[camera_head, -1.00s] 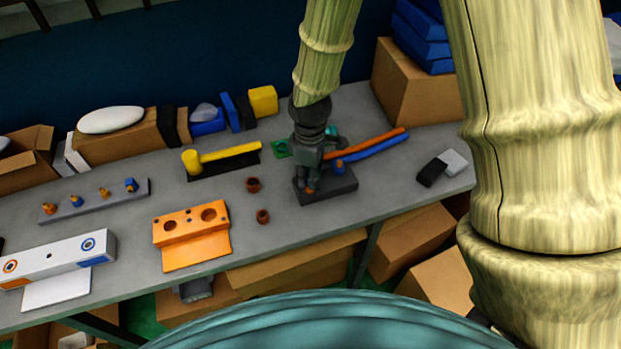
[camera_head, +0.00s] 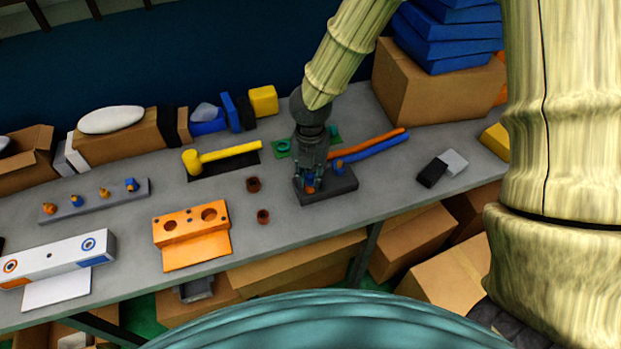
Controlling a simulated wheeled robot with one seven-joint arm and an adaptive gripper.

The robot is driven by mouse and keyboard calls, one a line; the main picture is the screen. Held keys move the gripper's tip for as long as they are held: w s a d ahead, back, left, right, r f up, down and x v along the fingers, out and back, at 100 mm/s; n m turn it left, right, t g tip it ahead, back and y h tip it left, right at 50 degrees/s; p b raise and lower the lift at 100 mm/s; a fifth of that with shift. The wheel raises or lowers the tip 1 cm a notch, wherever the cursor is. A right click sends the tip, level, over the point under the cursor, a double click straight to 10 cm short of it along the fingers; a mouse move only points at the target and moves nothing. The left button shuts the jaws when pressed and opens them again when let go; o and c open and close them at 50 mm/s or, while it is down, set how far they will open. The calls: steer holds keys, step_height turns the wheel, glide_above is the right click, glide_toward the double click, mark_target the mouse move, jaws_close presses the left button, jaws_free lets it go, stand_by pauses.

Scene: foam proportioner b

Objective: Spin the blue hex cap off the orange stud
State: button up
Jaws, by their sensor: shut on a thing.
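The dark grey block (camera_head: 343,188) sits on the bench at centre right and carries the studs. My gripper (camera_head: 310,183) points down over the left part of this block. It is shut on the blue hex cap (camera_head: 310,178), a small blue patch between the fingers. A bit of the orange stud (camera_head: 310,190) shows just under the fingertips. The fingers hide most of both, so I cannot tell how far the cap sits on the stud. A second small blue piece (camera_head: 339,165) stands at the block's back right, where the hoses end.
Orange and blue hoses (camera_head: 375,145) run back right from the block. A yellow hammer (camera_head: 222,156), two brown rings (camera_head: 262,216), an orange bracket (camera_head: 191,235) and a grey strip with several small fittings (camera_head: 95,203) lie to the left. A black-and-grey piece (camera_head: 442,168) lies right.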

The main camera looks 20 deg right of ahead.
steer(key=n, duration=0.6)
steer(key=o, duration=0.6)
steer(key=shift+n, duration=0.4)
steer(key=o, duration=0.5)
steer(key=shift+d, duration=0.15)
step_height(320, 180, up, 12)
